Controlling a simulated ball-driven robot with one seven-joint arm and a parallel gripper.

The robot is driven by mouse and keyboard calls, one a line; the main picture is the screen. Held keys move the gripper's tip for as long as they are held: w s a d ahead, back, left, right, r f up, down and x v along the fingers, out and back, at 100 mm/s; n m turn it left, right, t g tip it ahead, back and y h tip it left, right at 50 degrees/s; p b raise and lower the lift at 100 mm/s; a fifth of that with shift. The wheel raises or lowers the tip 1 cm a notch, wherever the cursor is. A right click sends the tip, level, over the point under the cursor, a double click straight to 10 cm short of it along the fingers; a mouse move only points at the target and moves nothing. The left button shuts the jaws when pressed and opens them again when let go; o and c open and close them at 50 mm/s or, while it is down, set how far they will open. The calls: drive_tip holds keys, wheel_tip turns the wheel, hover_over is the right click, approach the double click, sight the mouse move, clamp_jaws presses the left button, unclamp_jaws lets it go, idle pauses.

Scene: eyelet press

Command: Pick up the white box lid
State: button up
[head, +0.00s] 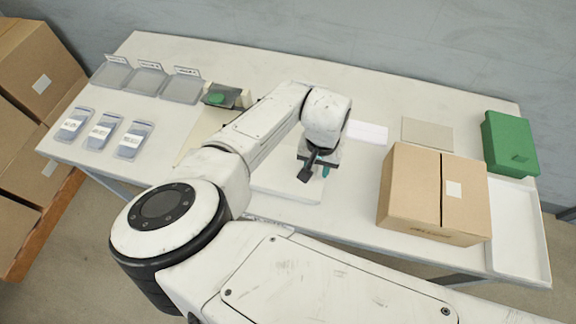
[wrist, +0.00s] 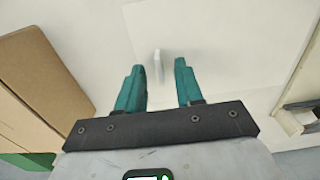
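The white box lid (head: 272,183) appears as a flat white panel on the table below my gripper (head: 316,172). In the wrist view the lid (wrist: 215,30) fills much of the upper picture, with a small upright white tab (wrist: 157,66) on it. My gripper (wrist: 160,72) has two teal fingers standing apart, one on each side of the tab as seen from the wrist, with gaps on both sides. It is open. I cannot tell how far the fingertips are above the lid. My arm hides part of the lid in the head view.
A brown carton (head: 410,195) stands right of my gripper; a green box (head: 510,145) and a white tray (head: 537,260) are farther right. A white sheet (head: 368,131) and beige pad (head: 427,134) lie behind. Grey trays (head: 183,88) and labelled pouches (head: 133,140) occupy the left.

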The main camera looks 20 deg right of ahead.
drive_tip(key=shift+f, duration=0.25)
drive_tip(key=shift+c, duration=0.5)
clamp_jaws()
